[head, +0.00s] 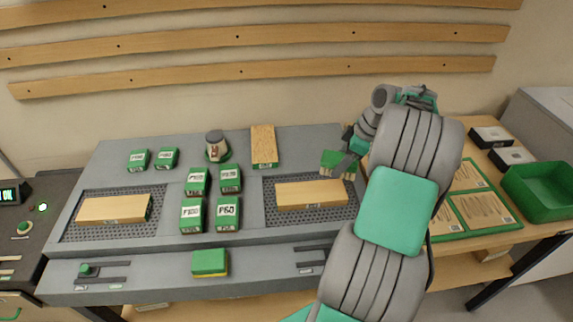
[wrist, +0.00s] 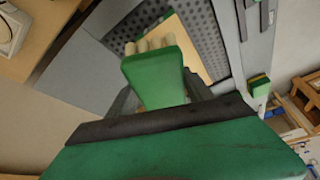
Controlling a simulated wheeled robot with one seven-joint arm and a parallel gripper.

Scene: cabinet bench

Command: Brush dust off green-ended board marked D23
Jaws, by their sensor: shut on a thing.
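My gripper (head: 347,160) is shut on a green brush (head: 333,160), held above the right end of the right perforated mat. In the wrist view the brush (wrist: 160,80) shows a green body and several pale bristle tufts. A pale board (head: 311,194) lies on the right mat, below and left of the brush; the brush appears apart from it. Part of this board also shows in the wrist view (wrist: 208,62), behind the brush. Another board (head: 263,142) with a green end lies at the back. A third board (head: 113,209) lies on the left mat. I cannot read D23 on any label.
Several green labelled blocks (head: 193,215) stand between the mats. A grey-topped cup (head: 217,147) stands behind them. A green and yellow sponge-like block (head: 209,262) is at the front. Green-framed panels (head: 487,210) and a green bin (head: 540,190) are at right.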

